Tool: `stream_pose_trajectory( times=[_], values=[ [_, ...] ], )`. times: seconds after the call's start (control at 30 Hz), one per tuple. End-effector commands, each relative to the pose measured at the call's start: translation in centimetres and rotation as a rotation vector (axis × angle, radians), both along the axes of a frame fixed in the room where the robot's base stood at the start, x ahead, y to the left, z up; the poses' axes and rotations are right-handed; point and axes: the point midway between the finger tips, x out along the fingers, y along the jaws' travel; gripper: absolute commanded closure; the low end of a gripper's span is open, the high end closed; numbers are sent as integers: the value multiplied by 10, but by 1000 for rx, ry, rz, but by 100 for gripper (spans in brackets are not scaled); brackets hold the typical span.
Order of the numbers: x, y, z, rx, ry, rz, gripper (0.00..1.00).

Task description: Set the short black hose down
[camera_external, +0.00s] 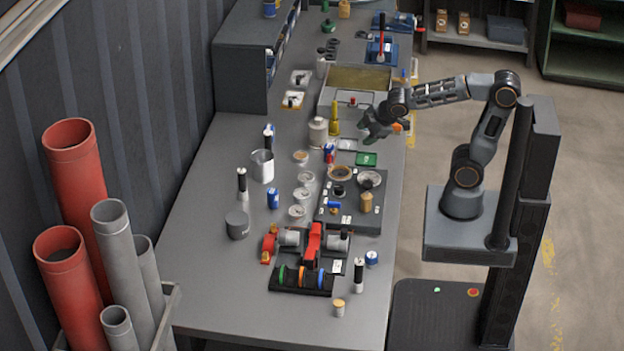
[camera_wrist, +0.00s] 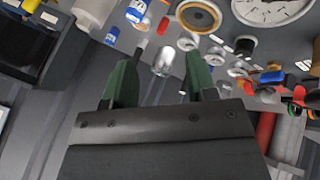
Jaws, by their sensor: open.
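My gripper (camera_external: 372,130) hangs above the right side of the workbench, near the tray and the green card. In the wrist view my gripper (camera_wrist: 159,75) shows two green fingers spread wide apart, with nothing held between them. I cannot pick out the short black hose with certainty in either view. Dark upright cylinders with pale bands stand on the bench, one at the left (camera_external: 242,182) and one near the front (camera_external: 358,272); I cannot tell whether either is a hose.
The grey workbench (camera_external: 205,245) has free room at its left and front. A shallow tray (camera_external: 328,98) lies behind my gripper. A dark plate with dials (camera_external: 352,212) and a red-clamped fitting (camera_external: 312,240) stand nearer. Red and grey pipes (camera_external: 82,185) stand at the left.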

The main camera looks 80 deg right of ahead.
Motion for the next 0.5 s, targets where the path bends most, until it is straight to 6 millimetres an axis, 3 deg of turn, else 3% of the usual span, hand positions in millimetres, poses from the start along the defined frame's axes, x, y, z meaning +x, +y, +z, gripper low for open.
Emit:
stream_pose_trajectory(
  times=[0.1, 0.2, 0.33, 0.5],
  values=[
    [-46, 26, -12, 222, 81, -220, 48],
    [-72, 41, -20, 341, 143, -347, 48],
    [-89, 51, -25, 415, 188, -432, 48],
    [-92, 53, -26, 432, 199, -453, 48]
  ],
)
